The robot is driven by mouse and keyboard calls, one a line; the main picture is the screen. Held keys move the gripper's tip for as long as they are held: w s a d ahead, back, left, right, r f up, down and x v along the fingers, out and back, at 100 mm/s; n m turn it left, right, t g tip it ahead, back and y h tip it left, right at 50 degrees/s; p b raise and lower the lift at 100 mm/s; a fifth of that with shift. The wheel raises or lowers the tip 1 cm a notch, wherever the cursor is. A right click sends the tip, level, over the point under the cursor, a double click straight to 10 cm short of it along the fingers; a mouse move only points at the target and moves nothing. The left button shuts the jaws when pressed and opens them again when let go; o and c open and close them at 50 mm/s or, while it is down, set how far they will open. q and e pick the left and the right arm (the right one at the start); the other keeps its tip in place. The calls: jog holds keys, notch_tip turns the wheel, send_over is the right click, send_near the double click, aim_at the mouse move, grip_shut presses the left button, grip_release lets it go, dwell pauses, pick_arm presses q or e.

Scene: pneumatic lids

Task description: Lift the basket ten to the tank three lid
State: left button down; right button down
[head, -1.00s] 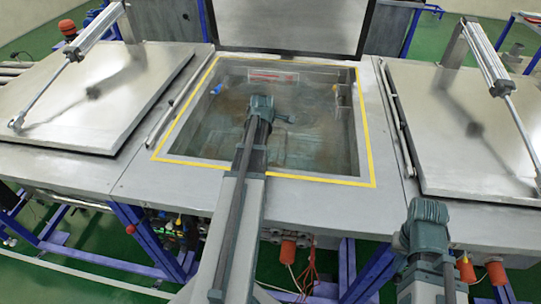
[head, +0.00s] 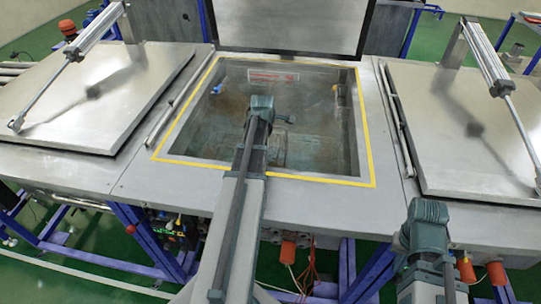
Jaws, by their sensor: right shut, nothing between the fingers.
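The middle tank (head: 200,135) is open, with a yellow line around its rim. Its lid (head: 290,38) stands raised at the back. A faint rectangular outline shows low inside the tank, but I cannot tell whether it is a basket. No number for a basket or tank is readable. My left arm reaches over the front rim, its wrist above the tank; its fingers are hidden behind the arm. My right gripper (head: 427,215) is at the lower right, in front of the bench, shut and empty, away from the tank.
A closed lid (head: 95,95) with a pneumatic cylinder lies on the left, and another closed lid (head: 465,130) with a cylinder (head: 488,55) on the right. Rods (head: 172,105) run beside the opening. Blue frame legs, hoses and orange fittings are below the bench.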

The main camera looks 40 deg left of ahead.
pick_arm(q)
jog(key=shift+r, duration=0.1)
dwell(0.3)
jog(key=shift+r+p, duration=1.45)
jog(key=shift+p, duration=0.1)
notch_tip(320, 180, up, 22)
jog(key=p, duration=2.1)
jog(key=shift+f+p, duration=0.2)
jog(key=shift+p, duration=0.1)
dwell(2.7)
